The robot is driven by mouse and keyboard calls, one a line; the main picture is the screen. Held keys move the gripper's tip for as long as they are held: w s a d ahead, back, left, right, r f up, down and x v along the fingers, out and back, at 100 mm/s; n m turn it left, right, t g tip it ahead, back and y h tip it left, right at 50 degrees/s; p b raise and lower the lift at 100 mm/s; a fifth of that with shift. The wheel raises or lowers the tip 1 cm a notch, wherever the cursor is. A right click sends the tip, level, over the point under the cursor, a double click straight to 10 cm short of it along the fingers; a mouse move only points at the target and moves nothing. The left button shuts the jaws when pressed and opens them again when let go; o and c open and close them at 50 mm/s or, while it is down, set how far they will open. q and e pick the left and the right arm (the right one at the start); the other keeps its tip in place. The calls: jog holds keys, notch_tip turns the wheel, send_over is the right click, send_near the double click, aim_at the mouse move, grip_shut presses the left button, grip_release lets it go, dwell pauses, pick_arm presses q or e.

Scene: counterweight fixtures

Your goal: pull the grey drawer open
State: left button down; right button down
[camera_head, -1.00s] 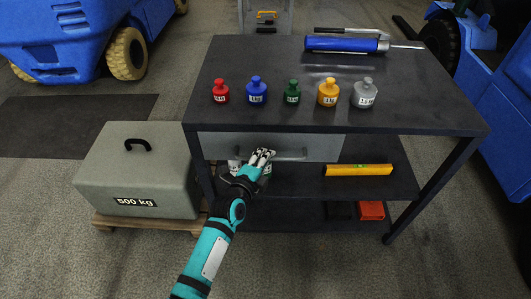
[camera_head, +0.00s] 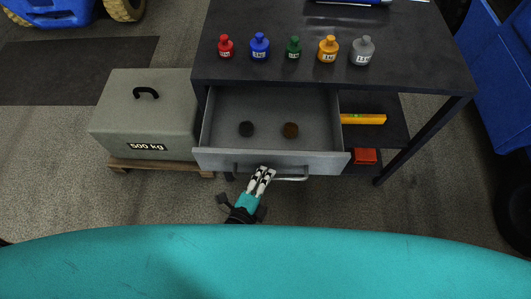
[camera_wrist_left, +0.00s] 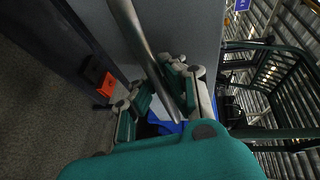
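The grey drawer (camera_head: 218,118) under the dark table top stands pulled well out toward me. Its bar handle (camera_head: 292,179) runs along the front panel and also shows in the left wrist view (camera_wrist_left: 136,32). My right gripper is not in view.
Red, blue, green, orange and grey weights (camera_head: 328,49) stand in a row on the table top (camera_head: 420,70). A grey 500 kg block (camera_head: 150,105) sits on a pallet at the left. A yellow level (camera_head: 363,119) and a red box (camera_head: 365,156) are on the lower shelves.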

pick_arm(q)
jog(key=shift+s+f, duration=0.2)
jog(key=shift+s, duration=1.05)
jog(key=c, duration=1.4)
grip_release()
jog(key=shift+w+r, duration=0.1)
jog(key=v, duration=1.2)
